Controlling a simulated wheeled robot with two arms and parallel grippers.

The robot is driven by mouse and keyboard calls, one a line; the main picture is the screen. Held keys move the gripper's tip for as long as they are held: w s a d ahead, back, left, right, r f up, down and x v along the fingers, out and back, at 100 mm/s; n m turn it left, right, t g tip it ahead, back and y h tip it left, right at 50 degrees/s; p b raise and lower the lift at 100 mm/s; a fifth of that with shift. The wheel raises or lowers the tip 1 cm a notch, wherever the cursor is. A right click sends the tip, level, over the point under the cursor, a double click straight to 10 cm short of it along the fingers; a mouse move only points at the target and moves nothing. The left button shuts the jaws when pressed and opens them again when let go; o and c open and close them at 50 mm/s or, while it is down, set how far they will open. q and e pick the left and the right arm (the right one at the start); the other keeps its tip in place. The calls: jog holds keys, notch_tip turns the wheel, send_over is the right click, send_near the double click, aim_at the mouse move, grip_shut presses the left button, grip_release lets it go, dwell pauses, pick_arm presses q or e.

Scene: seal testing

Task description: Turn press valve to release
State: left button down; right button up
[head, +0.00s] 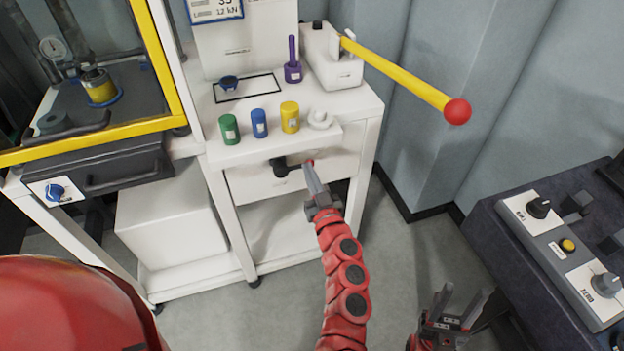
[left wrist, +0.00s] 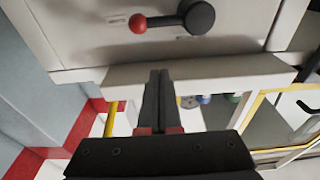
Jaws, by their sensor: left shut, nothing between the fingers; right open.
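A valve with a black round hub (head: 279,166) sits on the white front panel below the bench top. Its short lever points sideways to a red ball (head: 310,162). In the left wrist view, the hub (left wrist: 199,17) and red ball (left wrist: 138,23) show clearly, with the lever roughly level. My left gripper (head: 308,168) is shut and empty, its fingertips close to the red ball in the head view. In the left wrist view its fingers (left wrist: 160,75) are together, apart from the ball. My right gripper (head: 462,300) is open and empty at the bottom right.
The white bench (head: 350,108) carries green (head: 229,129), blue (head: 259,123) and yellow (head: 290,116) cylinders. A long yellow lever (head: 400,75) with a red ball end juts out over its right side. A yellow-framed press with a blue knob (head: 55,191) stands left. A control console (head: 560,250) is right.

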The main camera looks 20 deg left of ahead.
pick_arm(q)
jog(key=x, duration=0.6)
jog(key=f, duration=0.4)
jog(key=shift+s+d, duration=0.2)
jog(key=shift+s, duration=0.1)
jog(key=shift+r, duration=0.1)
